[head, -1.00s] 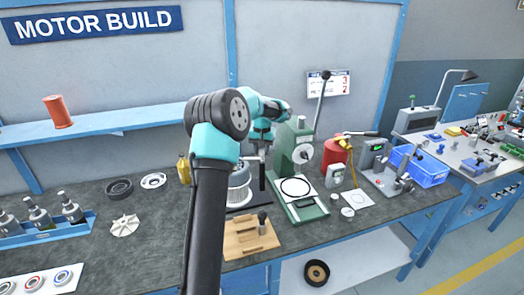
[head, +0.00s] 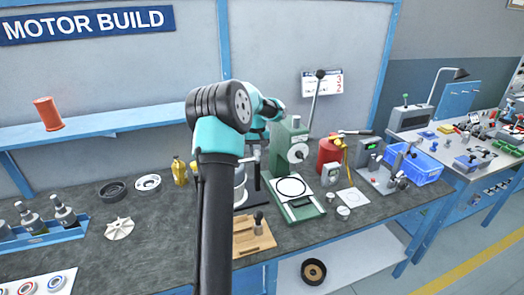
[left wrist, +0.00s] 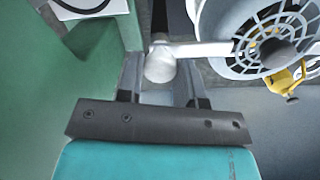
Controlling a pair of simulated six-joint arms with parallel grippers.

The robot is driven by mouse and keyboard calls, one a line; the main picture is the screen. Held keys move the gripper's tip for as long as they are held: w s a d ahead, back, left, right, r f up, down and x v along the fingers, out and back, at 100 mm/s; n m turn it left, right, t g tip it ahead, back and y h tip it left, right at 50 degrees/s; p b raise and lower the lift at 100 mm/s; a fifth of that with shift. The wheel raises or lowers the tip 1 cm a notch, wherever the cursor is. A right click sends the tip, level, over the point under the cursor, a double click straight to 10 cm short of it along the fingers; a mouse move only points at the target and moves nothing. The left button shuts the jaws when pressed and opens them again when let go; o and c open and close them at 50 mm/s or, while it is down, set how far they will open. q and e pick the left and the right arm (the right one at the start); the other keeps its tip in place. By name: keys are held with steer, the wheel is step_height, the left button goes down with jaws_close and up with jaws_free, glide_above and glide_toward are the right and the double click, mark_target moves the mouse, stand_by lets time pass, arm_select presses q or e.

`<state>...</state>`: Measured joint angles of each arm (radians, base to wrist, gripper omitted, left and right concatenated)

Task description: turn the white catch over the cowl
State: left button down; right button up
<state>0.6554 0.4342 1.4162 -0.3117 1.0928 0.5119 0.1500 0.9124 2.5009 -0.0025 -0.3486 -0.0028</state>
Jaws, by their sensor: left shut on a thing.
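In the left wrist view the white catch (left wrist: 205,50) is a bar with a rounded outer end, running from a dark pivot knob over the grey slotted cowl (left wrist: 250,20). My left gripper (left wrist: 162,78) is shut on the rounded end of the catch, one finger on each side of it. In the head view a strip of the cowl (head: 240,188) shows beside my arm, which hides most of it. My left gripper (head: 257,183) points down just right of the cowl. My right gripper is not in view.
A green press (head: 290,150) stands close to the right of the gripper. A wooden block (head: 252,238) lies in front of the cowl, and a yellow bottle (head: 180,171) stands behind left.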

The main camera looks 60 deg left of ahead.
mark_target(257, 151)
arm_select(q)
steer(key=c, duration=0.8)
jaws_free()
steer(key=shift+r, duration=0.15)
step_height(257, 151, up, 17)
steer(key=shift+r, duration=0.1)
